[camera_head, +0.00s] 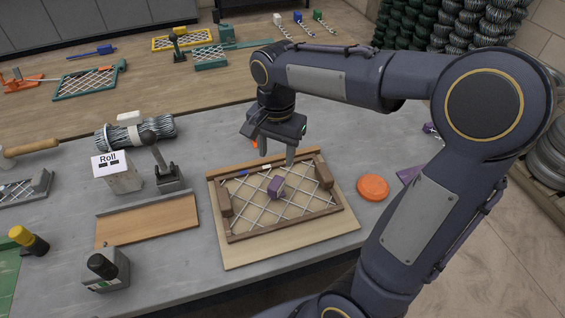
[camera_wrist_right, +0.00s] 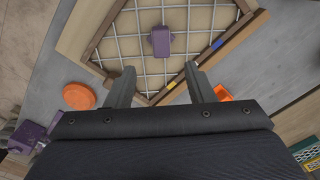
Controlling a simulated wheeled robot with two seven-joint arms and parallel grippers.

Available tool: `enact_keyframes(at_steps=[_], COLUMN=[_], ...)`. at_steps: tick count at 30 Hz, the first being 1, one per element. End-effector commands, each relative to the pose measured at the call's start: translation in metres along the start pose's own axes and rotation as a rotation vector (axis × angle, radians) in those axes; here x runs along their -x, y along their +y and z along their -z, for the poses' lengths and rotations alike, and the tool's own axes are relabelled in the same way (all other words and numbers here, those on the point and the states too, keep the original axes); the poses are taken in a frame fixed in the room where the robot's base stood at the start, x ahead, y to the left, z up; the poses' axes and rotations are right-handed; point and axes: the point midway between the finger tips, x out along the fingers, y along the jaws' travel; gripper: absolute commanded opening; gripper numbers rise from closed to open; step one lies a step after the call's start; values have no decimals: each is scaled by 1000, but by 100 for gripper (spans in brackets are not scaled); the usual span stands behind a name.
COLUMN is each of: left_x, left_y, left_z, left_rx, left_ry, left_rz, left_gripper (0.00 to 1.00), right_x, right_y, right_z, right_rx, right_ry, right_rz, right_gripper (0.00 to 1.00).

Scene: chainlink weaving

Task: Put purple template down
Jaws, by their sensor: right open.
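A small purple block (camera_head: 276,187) rests on the wire mesh (camera_head: 259,207) inside a brown wooden frame (camera_head: 231,236). In the right wrist view the purple block (camera_wrist_right: 161,41) lies just beyond the fingertips, apart from them. My right gripper (camera_head: 277,155) is open and empty over the far edge of the frame; its two spread fingers show in the right wrist view (camera_wrist_right: 160,74). A second purple piece (camera_head: 409,175) lies on the table to the right, partly hidden by my right arm; it also shows in the right wrist view (camera_wrist_right: 34,137). My left gripper is not in view.
An orange disc (camera_head: 373,187) lies right of the frame. A block labelled Roll (camera_head: 119,176), a grey lever tool (camera_head: 168,177) and a wooden plate (camera_head: 148,220) stand to the left. A back table (camera_head: 140,78) holds several coloured tools. Some bare grey table is free near the front left.

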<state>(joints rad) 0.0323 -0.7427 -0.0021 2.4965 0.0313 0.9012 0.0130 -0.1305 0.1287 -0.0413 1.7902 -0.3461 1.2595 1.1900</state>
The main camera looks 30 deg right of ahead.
Motion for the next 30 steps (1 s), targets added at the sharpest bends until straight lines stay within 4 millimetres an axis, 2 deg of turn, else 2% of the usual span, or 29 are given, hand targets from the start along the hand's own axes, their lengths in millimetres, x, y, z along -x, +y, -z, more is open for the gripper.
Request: enact_keyframes(at_steps=[2,6,9,12,18,30], left_x=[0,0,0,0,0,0], left_y=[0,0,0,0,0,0], left_z=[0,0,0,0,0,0], left_rx=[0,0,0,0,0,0], left_ry=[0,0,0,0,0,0], left_rz=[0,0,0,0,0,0], left_gripper=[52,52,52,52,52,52], right_x=[7,14,12,6,-7,-9], right_y=[15,55,80,98,113,114], right_z=[-8,-40,-68,-92,-121,-124], right_rx=[62,281,458,609,787,820], right_ry=[-10,-8,36,107,225,246], right_rz=[52,212,335,436,533,544], right_gripper=[48,48,48,48,48,48])
